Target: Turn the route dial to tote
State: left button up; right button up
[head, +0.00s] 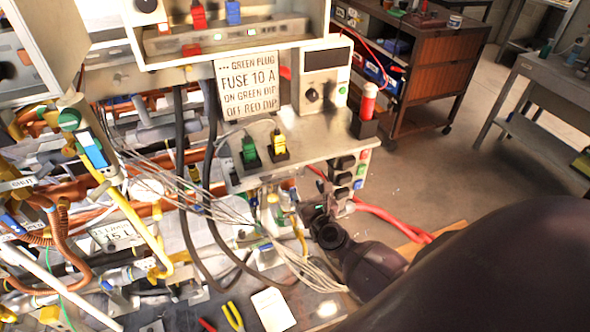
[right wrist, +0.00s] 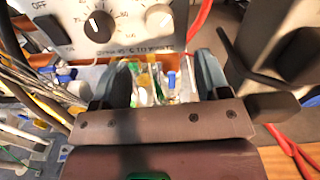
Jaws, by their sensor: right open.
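My right gripper (head: 322,205) reaches in from the right below the small shelf. In the right wrist view its two fingers (right wrist: 165,76) stand wide apart with nothing gripped between them. Just beyond them is a pale panel with two round dials, a left dial (right wrist: 100,27) and a right dial (right wrist: 160,18), both apart from the fingers. Their small labels are not readable enough to tell which is the route dial or where tote is. In the head view a box on the shelf carries a dark knob (head: 312,95). My left gripper is not in view.
A paper sign (head: 249,86) reads "FUSE 10 A". Green and yellow plugs (head: 279,144) and a red cylinder (head: 369,99) stand on the shelf. Black hoses, white wires and copper pipes crowd the left. Red cables (head: 395,222) run beside my right arm. Open floor lies at the right.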

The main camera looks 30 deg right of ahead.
jog(key=x, duration=0.9)
jog(key=shift+w, duration=0.3)
jog(key=shift+c, duration=0.4)
jog(key=c, duration=0.8)
jog(key=shift+c, duration=0.2)
